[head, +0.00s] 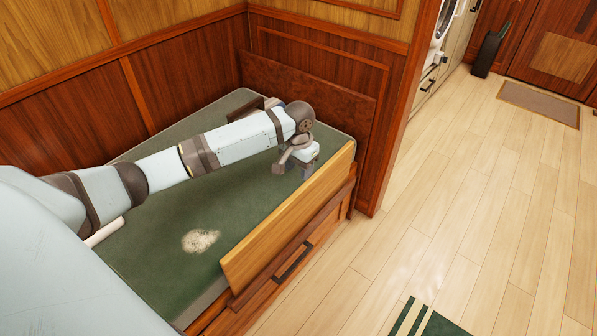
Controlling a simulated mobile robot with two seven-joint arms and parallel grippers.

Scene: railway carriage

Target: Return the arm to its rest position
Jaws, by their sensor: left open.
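My left arm reaches in from the left and stretches over a green bunk mattress (150,270). My left gripper (294,168) is at the arm's far end, over the far right part of the mattress. It points down, its jaws are open, and I see nothing between them. I cannot tell how high the fingertips are above the mattress. My right gripper is not in view.
A wooden side board (290,215) edges the bunk, close right of the gripper. Below is a drawer with a dark handle (292,262). Wood panels (190,80) wall the bunk. A pale patch (200,241) marks the mattress. The plank floor (450,200) is mostly clear.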

